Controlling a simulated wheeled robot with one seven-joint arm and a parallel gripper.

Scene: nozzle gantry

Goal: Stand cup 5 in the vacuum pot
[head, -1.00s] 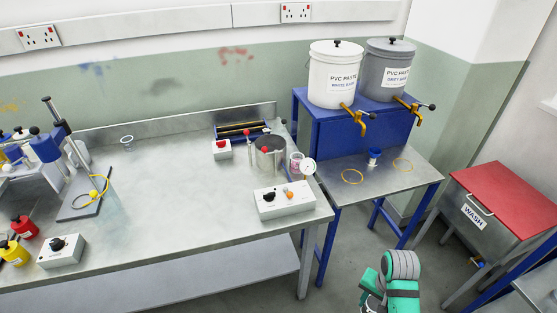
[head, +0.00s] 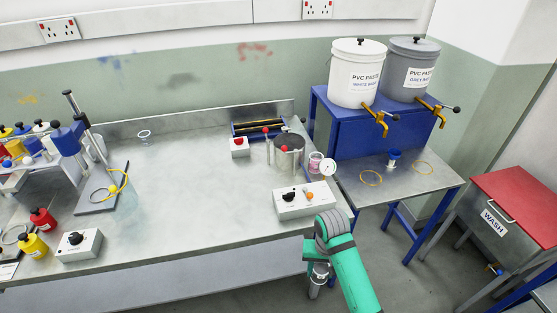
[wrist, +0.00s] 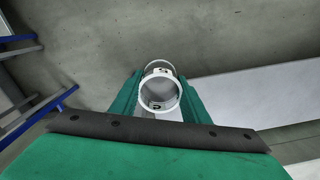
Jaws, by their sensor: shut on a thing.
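My gripper (wrist: 160,100) is shut on a pale, round-rimmed cup (wrist: 160,90), seen from above in the wrist view. No number can be read on it, so I cannot tell that it is cup 5. In the head view my gripper (head: 318,268) hangs in front of the bench's front edge, with part of the cup showing low beneath it. The vacuum pot, apparently the steel cylinder (head: 289,158) with a dial gauge (head: 327,169) beside it, stands on the bench, farther back and left of my gripper. Its inside cannot be made out.
A control box (head: 303,201) with a black knob stands between my gripper and the pot. A small red-button box (head: 239,148) and a roller unit (head: 258,128) are behind. A blue cup (head: 393,158) stands on the side table (head: 405,192). The bench middle is clear.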

